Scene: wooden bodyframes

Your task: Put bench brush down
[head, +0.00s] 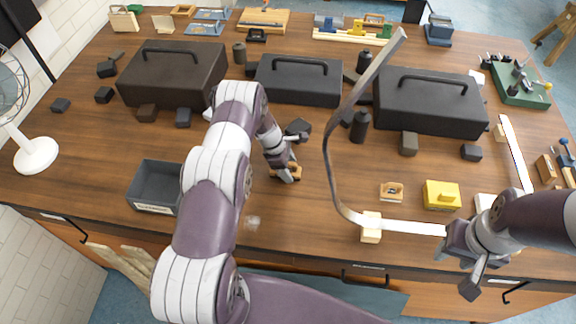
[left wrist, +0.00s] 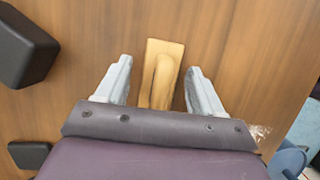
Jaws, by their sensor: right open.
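A tan wooden piece with a raised rounded handle, which seems to be the bench brush (left wrist: 163,62), lies on the table in the left wrist view. Its near end is hidden by my wrist. My left gripper (left wrist: 160,68) is open around it, one finger on each side with a gap. In the head view my left gripper (head: 284,172) is low over the middle of the table, and the wooden piece shows only partly beside it. My right gripper (head: 458,270) is open at the table's front right edge, near the end of a long curved strip (head: 334,180).
Black cases (head: 174,74) stand across the back. A grey bin (head: 154,186) is left of my left arm. The curved strip rises tall just right of my left gripper, with a wooden block (head: 371,228) at its bend. A yellow block (head: 441,195) sits further right.

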